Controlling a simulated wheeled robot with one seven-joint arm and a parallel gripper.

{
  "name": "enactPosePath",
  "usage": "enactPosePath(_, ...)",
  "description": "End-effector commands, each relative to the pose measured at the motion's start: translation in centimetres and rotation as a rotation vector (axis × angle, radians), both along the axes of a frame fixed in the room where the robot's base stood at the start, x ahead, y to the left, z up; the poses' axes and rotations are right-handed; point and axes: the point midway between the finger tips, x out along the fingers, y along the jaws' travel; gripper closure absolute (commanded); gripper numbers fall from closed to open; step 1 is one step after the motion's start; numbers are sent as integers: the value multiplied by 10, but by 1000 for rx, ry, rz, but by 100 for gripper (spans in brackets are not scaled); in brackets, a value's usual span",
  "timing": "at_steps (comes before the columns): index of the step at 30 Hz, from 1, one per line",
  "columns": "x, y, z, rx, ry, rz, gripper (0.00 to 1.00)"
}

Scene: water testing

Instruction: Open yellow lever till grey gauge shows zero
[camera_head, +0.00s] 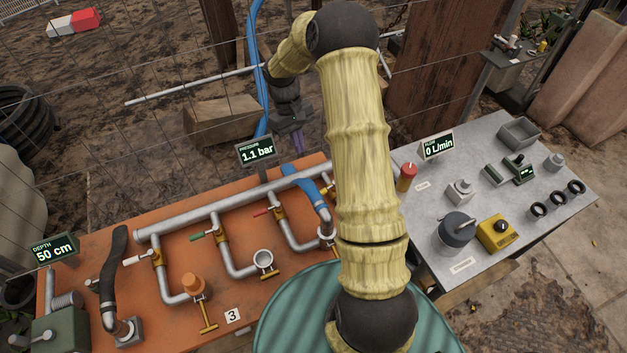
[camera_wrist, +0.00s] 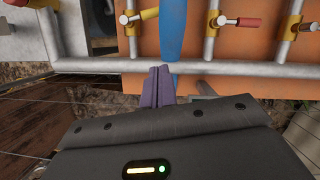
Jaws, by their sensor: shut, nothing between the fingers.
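The yellow lever (camera_wrist: 150,14) shows at the top of the wrist view, on a valve just left of the blue hose. It points right, towards the hose. No dial gauge that is clearly grey is in view. The pressure display (camera_head: 257,150) reads 1.1 bar, the depth display (camera_head: 54,248) 50 cm, the flow display (camera_head: 437,146) 0 L/min.
The red lever (camera_head: 262,212), green lever (camera_head: 203,235) and white lever (camera_head: 136,260) sit on other branches of the long grey pipe (camera_head: 190,214). The blue hose (camera_head: 307,187) rises near my fingers. A grey table (camera_head: 415,214) with instruments stands right. Wire fencing crosses behind.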

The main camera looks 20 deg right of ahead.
Motion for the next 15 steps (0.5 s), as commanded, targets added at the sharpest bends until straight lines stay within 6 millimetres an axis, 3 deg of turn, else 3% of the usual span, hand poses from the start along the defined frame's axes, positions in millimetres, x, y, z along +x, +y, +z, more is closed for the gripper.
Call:
enactPosePath(7,-5,-1,-14,0,3,-2,100)
enactPosePath(15,-18,-4,-55,2,4,-2,100)
